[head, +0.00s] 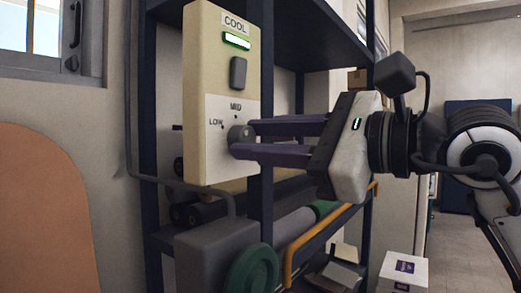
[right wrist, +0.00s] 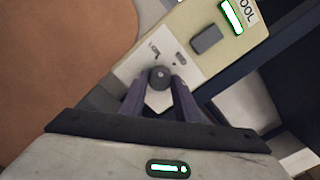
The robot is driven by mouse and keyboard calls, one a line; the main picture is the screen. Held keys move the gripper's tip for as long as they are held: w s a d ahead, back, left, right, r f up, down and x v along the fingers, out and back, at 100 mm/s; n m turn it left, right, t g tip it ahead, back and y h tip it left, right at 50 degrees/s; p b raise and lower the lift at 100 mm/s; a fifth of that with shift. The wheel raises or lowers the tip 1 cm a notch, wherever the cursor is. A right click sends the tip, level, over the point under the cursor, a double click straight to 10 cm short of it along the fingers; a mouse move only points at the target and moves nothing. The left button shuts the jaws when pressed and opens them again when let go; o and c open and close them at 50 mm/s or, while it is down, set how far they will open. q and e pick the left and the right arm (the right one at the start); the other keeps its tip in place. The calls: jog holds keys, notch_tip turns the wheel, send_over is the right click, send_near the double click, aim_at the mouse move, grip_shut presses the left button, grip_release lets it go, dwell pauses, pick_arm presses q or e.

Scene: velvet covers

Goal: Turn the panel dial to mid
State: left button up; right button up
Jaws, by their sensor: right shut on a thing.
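The cream control panel (head: 198,110) is fixed to the dark shelf post, with a label COOL, a lit green-edged display (head: 237,40) and a grey rocker button (head: 238,72). The round grey dial (head: 236,134) sits on a white plate marked LOW and MID; its right side is hidden by the fingers. My right gripper (head: 243,138) comes from the right, shut on the dial. In the right wrist view the dial (right wrist: 159,77) is between the two purple fingertips, and the panel (right wrist: 200,35) is tilted. The dial's pointing direction is too small to tell. My left gripper is not in view.
Dark metal shelving (head: 288,40) stands behind and right of the panel. A grey box (head: 215,255) and a green wheel (head: 252,272) are below it. An orange bent rail (head: 320,232) lies under my right gripper. A white box (head: 403,272) stands at lower right.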

jog(key=m+b, duration=0.1)
jog(key=m, duration=0.2)
jog(key=shift+f+b, duration=0.15)
jog(key=shift+b, duration=0.15)
jog(key=m+b, duration=0.1)
jog(key=m, duration=0.1)
jog(key=shift+m, duration=0.3)
jog(key=shift+m+b, duration=0.4)
jog(key=shift+m, duration=0.2)
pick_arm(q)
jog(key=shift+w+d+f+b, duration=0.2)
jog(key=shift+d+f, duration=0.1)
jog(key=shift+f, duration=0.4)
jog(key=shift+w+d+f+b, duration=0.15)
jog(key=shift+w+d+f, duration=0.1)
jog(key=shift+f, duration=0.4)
pick_arm(e)
jog(key=shift+m, duration=0.9)
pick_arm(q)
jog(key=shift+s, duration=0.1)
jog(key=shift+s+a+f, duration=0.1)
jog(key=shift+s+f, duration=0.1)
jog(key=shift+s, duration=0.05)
